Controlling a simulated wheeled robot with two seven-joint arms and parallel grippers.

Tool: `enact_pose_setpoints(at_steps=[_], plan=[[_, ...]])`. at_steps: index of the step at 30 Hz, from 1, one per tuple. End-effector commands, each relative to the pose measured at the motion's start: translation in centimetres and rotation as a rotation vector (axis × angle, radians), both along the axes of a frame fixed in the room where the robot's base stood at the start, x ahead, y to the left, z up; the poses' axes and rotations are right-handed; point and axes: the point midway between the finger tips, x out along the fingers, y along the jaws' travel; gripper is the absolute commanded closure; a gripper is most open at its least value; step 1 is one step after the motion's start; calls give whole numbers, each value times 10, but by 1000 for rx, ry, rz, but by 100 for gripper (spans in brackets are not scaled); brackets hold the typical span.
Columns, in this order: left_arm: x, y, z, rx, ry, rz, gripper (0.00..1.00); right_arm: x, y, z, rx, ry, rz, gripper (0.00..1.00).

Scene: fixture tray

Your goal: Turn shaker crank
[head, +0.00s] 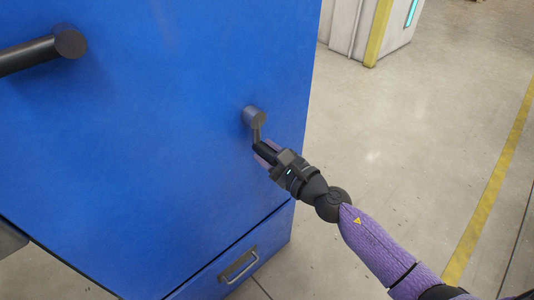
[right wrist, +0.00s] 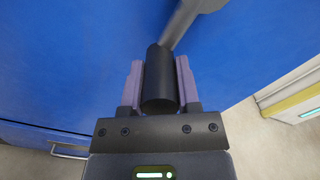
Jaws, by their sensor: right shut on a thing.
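The shaker crank (head: 254,117) sticks out of the blue machine's front panel, with a round grey hub and a short arm pointing down. My right gripper (head: 264,153) is at the lower end of the crank, below the hub. In the right wrist view, its two purple-grey fingers (right wrist: 159,85) are shut on the black cylindrical crank handle (right wrist: 160,80), one on each side. The grey crank arm (right wrist: 182,22) runs up and to the right from the handle. My left gripper is not in view.
The blue machine (head: 150,160) fills the left of the head view. A thick black bar handle (head: 35,52) is at upper left. A drawer with a metal pull (head: 238,266) is below the crank. Open floor (head: 430,120) lies to the right, with a white cabinet (head: 350,25) behind.

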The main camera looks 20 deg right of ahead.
Motion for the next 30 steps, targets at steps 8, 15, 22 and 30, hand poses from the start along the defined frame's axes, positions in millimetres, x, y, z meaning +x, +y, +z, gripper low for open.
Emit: enact_pose_setpoints(at_steps=[8, 15, 22, 30], plan=[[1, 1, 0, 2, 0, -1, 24, 0, 0, 0, 1, 1, -1, 53], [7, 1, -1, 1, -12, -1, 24, 0, 0, 0, 1, 1, -1, 24], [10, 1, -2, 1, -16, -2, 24, -5, -2, -1, 2, 1, -1, 24], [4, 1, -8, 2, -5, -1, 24, -59, -21, -4, 1, 5, -1, 24]])
